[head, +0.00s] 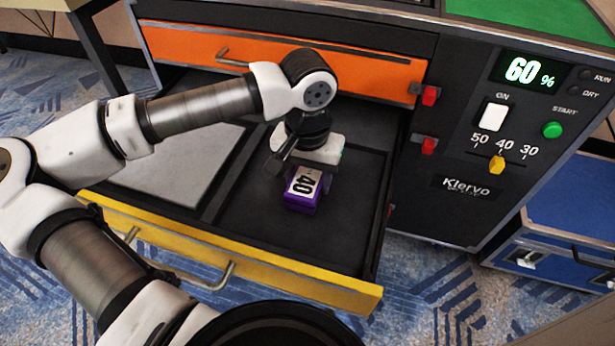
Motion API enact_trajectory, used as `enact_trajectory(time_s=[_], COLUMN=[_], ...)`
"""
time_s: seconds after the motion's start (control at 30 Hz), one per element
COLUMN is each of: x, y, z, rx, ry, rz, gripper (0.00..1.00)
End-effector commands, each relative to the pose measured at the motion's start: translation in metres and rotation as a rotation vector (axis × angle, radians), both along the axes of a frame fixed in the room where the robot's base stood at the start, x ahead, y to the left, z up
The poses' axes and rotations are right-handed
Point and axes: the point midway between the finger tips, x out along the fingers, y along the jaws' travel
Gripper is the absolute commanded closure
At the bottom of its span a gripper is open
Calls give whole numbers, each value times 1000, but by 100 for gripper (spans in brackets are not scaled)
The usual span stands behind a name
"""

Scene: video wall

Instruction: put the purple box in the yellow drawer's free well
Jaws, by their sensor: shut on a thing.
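The purple box (300,203) has a white label reading 40 on its top. My gripper (303,171) points down and is shut on the purple box. The box is over or in the right well (340,238) of the open yellow drawer (250,266); I cannot tell whether it touches the well floor. That well is dark and otherwise looks empty. The drawer's left well holds a flat grey panel (178,165) that fills most of it. My arm hides part of the drawer's left side and the gripper's far finger.
An orange drawer (290,62) above is shut, with a red latch (429,95) at its right; another red latch (429,146) is below. A control panel (500,130) reading 60 % stands at right. A blue case (570,215) sits on the floor at far right.

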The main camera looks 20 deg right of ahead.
Motion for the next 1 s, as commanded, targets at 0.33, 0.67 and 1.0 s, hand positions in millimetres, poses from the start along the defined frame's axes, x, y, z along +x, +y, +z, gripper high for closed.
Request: enact_trajectory(time_s=[0.33,0.67,1.0], x=[0,0,1], y=[0,0,0], z=[-2,-2,31], rx=[1,1,1], ry=[-1,-1,-3], rz=[0,0,0], gripper=[42,26,26])
